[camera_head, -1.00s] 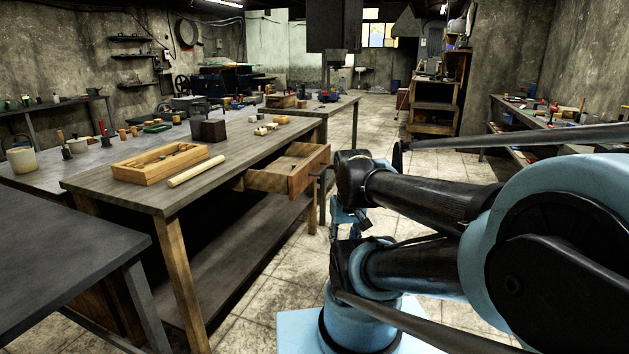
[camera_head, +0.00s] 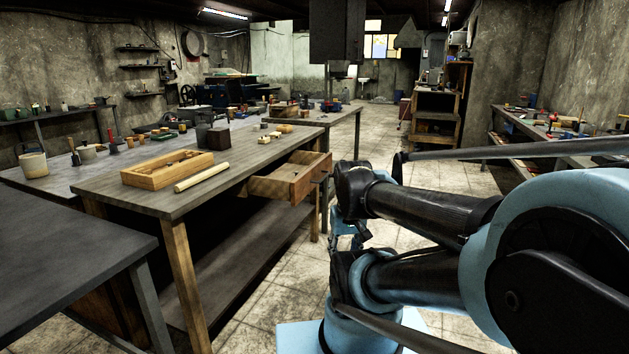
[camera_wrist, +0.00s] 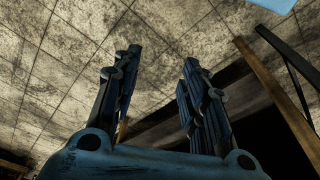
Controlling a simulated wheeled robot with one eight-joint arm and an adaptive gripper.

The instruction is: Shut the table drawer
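The table drawer (camera_head: 290,180) is a wooden box pulled out of the right side of the wooden worktable (camera_head: 150,190). It stands open, and its inside shows from above. My arm is to the right of the drawer, and my gripper hangs low beside the drawer's front, mostly hidden behind my arm in the head view. In the wrist view my gripper (camera_wrist: 155,85) has its two fingers apart with only tiled floor between them. The drawer cannot be made out in the wrist view.
A wooden tray (camera_head: 160,177) and a pale rod (camera_head: 202,177) lie on the tabletop, with a dark block (camera_head: 218,139) farther back. A grey table (camera_head: 60,245) stands at near left. Tiled floor (camera_head: 385,140) is clear beyond the drawer. Shelving (camera_head: 436,120) stands at the back right.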

